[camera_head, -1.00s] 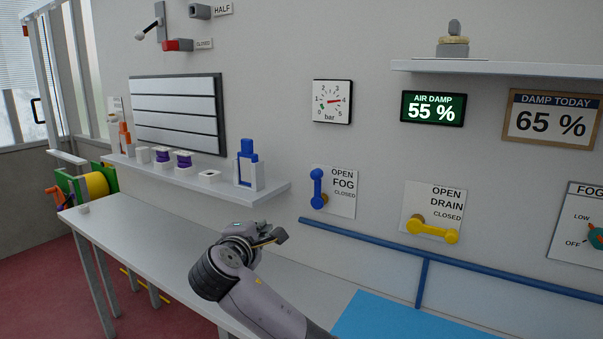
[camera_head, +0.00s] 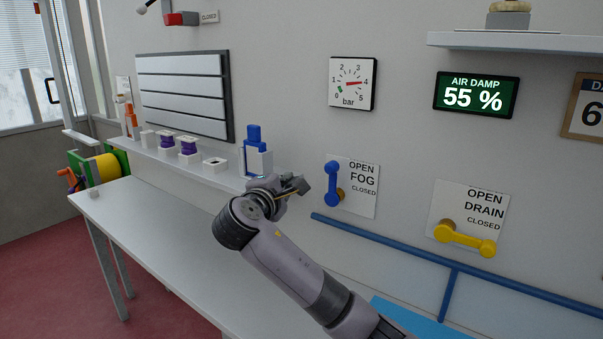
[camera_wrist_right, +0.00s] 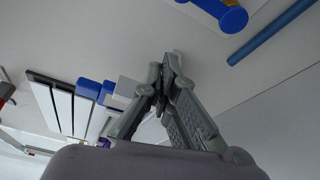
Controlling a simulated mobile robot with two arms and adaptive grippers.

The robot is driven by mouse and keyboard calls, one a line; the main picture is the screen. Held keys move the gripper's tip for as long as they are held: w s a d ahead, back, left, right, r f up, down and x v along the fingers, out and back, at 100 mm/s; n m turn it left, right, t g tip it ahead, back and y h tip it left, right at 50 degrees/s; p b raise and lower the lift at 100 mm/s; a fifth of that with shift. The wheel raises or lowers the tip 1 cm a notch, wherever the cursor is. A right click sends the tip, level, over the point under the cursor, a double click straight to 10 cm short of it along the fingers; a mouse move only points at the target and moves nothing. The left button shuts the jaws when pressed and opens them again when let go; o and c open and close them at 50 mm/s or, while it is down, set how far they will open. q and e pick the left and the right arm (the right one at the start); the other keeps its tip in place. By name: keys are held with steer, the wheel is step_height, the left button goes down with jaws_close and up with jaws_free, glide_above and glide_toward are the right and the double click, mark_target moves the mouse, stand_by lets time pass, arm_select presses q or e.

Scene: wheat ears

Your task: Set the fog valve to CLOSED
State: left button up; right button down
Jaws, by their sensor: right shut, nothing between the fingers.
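The fog valve is a blue lever (camera_head: 332,182) on a white plate (camera_head: 363,200) marked OPEN, FOG and CLOSED on the wall. Its lever stands upright, with its free end up on the OPEN side. My right gripper (camera_head: 304,184) is shut and empty, just left of the lever and apart from it in the picture. In the right wrist view, the shut fingertips (camera_wrist_right: 172,62) point towards the wall, and part of the blue lever (camera_wrist_right: 232,17) shows at the top edge. My left gripper is not in view.
A yellow drain valve (camera_head: 466,238) is on the wall to the right. A blue pipe (camera_head: 400,242) runs below both valves. A shelf (camera_head: 190,173) with a blue-topped bottle (camera_head: 255,150) and small containers is left of my gripper. A long table (camera_head: 180,240) stands below.

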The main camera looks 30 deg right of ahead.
mark_target(331, 184)
arm_select(q)
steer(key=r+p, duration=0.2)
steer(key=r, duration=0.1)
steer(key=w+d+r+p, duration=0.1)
steer(key=p, duration=0.1)
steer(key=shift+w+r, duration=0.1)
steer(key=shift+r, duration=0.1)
arm_select(e)
steer(key=w+d, duration=0.2)
steer(key=d, duration=0.6)
steer(key=shift+w+d, duration=0.3)
steer(key=shift+d, duration=0.05)
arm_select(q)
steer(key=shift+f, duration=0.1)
